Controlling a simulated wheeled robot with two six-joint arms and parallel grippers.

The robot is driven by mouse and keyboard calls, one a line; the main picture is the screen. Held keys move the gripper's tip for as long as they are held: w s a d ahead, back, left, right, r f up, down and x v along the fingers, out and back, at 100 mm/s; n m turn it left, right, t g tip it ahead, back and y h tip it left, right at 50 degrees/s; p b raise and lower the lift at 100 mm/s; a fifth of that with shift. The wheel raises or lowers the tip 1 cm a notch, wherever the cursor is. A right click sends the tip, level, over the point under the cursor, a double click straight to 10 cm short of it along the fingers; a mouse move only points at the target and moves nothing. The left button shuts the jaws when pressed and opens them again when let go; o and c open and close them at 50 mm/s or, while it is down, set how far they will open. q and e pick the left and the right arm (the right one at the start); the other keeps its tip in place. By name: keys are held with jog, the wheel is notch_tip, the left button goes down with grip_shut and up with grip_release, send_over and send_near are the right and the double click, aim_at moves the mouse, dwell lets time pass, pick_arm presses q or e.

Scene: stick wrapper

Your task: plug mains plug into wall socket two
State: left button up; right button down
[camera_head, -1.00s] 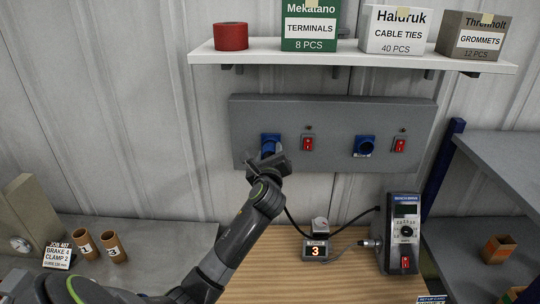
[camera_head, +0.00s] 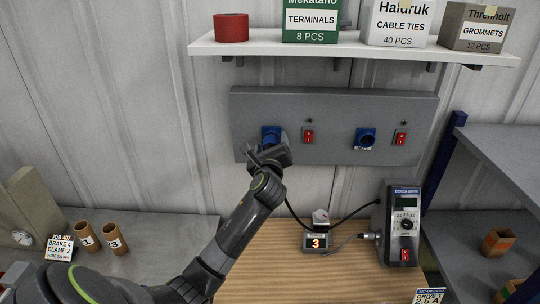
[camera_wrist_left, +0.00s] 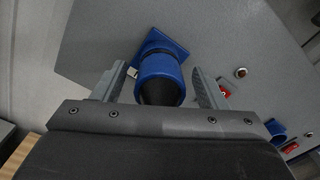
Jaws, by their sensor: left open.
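A grey wall panel (camera_head: 318,105) carries a left blue socket (camera_head: 271,134) and a right blue socket (camera_head: 365,138). My left gripper (camera_head: 267,149) is at the left socket, open. In the left wrist view, its fingers (camera_wrist_left: 160,80) stand either side of a blue round body (camera_wrist_left: 160,70) with a dark rear end (camera_wrist_left: 160,92), with gaps at both sides. This looks like the mains plug seated at the left socket, but plug and socket are hard to tell apart. A black cable (camera_head: 345,217) runs from behind my left arm to the bench supply (camera_head: 403,228). The right socket looks empty.
Red switches (camera_head: 308,136) (camera_head: 400,138) sit beside the sockets. A shelf (camera_head: 345,47) with boxes and a red roll (camera_head: 231,27) is above. Numbered tubes (camera_head: 113,238) stand at left.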

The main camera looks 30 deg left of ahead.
pick_arm(q)
jog(key=b+v, duration=0.5)
jog(key=v, duration=1.2)
jog(key=shift+s+a, duration=0.1)
